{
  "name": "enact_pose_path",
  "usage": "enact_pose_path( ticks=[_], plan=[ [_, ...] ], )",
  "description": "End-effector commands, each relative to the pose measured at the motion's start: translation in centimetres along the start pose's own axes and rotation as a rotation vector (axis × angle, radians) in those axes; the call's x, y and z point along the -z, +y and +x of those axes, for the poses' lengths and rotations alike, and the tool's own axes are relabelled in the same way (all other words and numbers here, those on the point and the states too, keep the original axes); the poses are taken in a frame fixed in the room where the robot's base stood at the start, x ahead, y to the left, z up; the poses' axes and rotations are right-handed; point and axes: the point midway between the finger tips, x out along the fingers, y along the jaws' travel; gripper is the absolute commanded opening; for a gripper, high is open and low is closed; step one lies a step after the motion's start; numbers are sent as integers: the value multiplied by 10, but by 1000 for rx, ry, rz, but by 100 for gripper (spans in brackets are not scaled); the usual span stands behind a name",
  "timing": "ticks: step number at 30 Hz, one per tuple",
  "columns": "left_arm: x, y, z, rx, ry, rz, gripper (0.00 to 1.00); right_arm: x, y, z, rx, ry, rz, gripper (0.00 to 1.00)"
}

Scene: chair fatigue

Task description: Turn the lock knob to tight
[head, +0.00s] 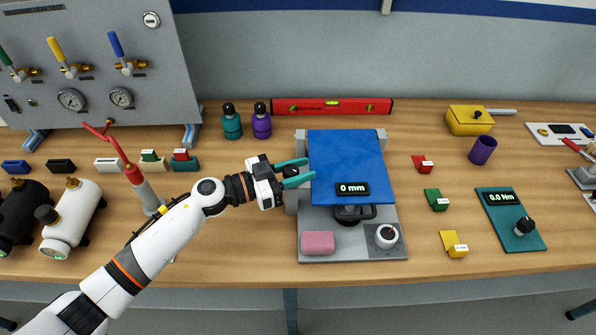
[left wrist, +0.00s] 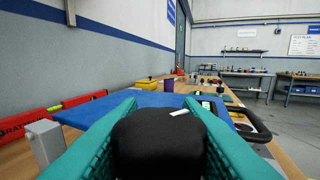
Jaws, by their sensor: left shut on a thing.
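My left gripper (head: 297,172) reaches in from the left to the left side of the test fixture, beside its blue panel (head: 350,160). Its two teal fingers are shut on a black rounded knob (left wrist: 160,140), the lock knob. The knob fills the space between the fingers in the left wrist view and bears a short white mark on top. In the head view the knob is mostly hidden by the fingers. I cannot read a tight or loose label. The right gripper is not in view.
The fixture's grey base (head: 350,250) carries a pink block (head: 317,242), a white dial (head: 386,236) and a "0 mm" display (head: 352,189). A red level (head: 332,106) lies behind it. Small red, green and yellow blocks and a teal torque meter (head: 512,222) stand to the right.

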Motion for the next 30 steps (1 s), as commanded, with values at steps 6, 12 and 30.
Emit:
enact_pose_path(
  ticks=[6, 12, 30],
  plan=[
    [2, -1, 0, 205, 2, 5, 9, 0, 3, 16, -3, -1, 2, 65],
    [4, -4, -1, 396, 1, 5, 9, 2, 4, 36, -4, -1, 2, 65],
    [5, -13, -6, 861, 1, 3, 9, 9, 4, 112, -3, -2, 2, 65]
  ],
)
